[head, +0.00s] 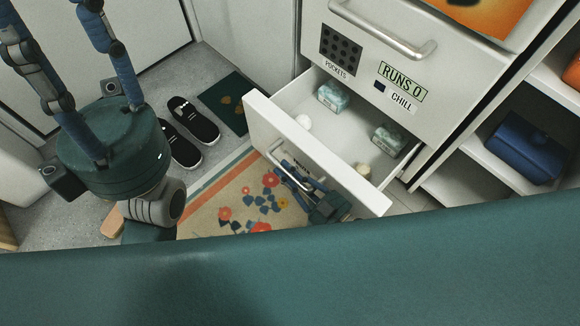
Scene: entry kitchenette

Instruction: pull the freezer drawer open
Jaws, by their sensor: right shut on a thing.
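The freezer drawer (318,165) stands pulled out from the white fridge-freezer (350,90), with its inside showing. Its bar handle (273,151) runs along the outside of the front panel. My right gripper (294,177) is at this handle, below the front panel's top edge, and is shut on it. Its fingertips are small and partly hidden. My left gripper does not show.
A closed upper drawer or door with a bar handle (385,38) is above. A floral rug (245,200) lies before the drawer. Black shoes (190,127) and a dark mat (232,100) are on the floor. Shelves with a blue bag (526,147) stand right.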

